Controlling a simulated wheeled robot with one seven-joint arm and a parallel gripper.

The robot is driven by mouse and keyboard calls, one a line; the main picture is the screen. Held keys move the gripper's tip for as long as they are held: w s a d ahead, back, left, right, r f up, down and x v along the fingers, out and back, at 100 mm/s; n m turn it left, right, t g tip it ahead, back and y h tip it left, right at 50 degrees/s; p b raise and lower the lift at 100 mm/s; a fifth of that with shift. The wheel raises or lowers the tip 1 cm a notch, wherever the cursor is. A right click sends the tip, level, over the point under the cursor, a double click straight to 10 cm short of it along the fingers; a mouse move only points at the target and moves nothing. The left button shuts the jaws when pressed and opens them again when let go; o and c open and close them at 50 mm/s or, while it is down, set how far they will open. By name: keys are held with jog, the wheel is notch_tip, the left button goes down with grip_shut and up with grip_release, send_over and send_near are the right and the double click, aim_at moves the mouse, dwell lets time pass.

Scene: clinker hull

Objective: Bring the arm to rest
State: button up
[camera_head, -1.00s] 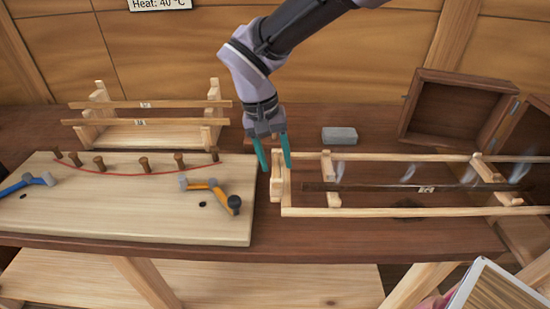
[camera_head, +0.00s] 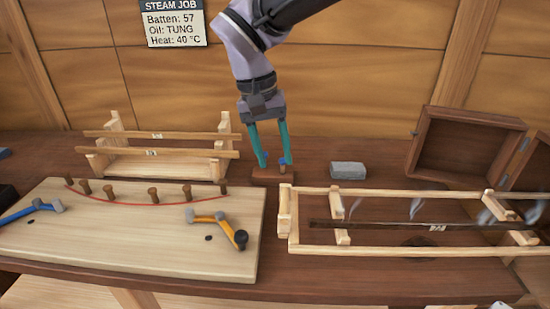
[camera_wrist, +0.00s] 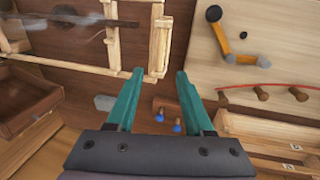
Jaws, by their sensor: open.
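My gripper (camera_head: 275,162) hangs at the lower end of my arm over the back middle of the bench, with its two teal fingers spread. Behind the fingertips in the head view is a small brown block (camera_head: 271,175) with short pegs. The block also shows in the wrist view (camera_wrist: 166,105), with two blue-tipped pegs below and between the fingers. I cannot tell the exact gap between fingertips and block.
A pale board (camera_head: 130,250) with pegs, a red curve and clamps lies left. A wooden rack with battens (camera_head: 160,152) stands behind it. A long frame (camera_head: 400,250) with a steaming dark batten lies right. A grey block (camera_head: 348,170) and an open box (camera_head: 465,150) are behind.

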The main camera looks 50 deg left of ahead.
dwell(0.4)
